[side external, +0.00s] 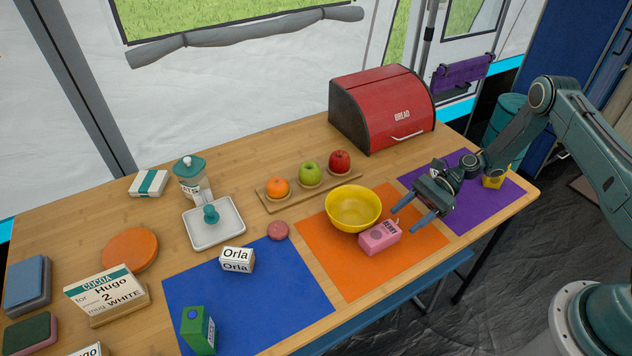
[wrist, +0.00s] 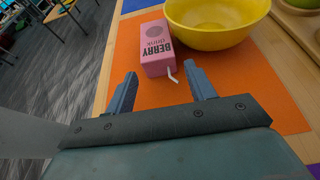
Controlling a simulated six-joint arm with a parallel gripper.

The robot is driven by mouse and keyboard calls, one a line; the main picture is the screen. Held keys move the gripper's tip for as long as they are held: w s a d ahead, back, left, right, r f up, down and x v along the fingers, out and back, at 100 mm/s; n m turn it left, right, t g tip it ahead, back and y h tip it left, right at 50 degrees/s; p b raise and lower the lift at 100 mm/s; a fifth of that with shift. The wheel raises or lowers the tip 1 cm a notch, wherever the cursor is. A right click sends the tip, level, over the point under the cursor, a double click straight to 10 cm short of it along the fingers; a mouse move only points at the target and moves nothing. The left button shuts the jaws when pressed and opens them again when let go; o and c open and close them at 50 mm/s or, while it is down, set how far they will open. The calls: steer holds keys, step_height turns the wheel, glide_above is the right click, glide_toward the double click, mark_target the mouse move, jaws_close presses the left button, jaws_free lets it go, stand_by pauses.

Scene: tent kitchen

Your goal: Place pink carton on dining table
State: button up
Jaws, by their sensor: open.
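The pink carton (side external: 380,237) lies on its side on the orange mat, just in front of the yellow bowl. In the wrist view the pink carton (wrist: 156,48) shows the words "BERRY drink" and a white bent straw at its near end. My gripper (side external: 407,217) is to the right of the carton and a little above the mat. It also shows in the wrist view (wrist: 163,85), with its two blue fingers apart, pointing toward the carton's straw end, and nothing between them. The dining table (side external: 130,207) is wooden and carries the mats.
The yellow bowl (side external: 353,208) stands close behind the carton. A fruit board (side external: 268,201), red bread box (side external: 380,108) and white Orla block (side external: 237,260) are nearby.

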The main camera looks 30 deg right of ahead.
mark_target(396, 227)
steer(key=shift+x, duration=2.55)
steer(key=shift+s, duration=0.1)
steer(key=c, duration=0.8)
steer(key=shift+s+r, duration=0.1)
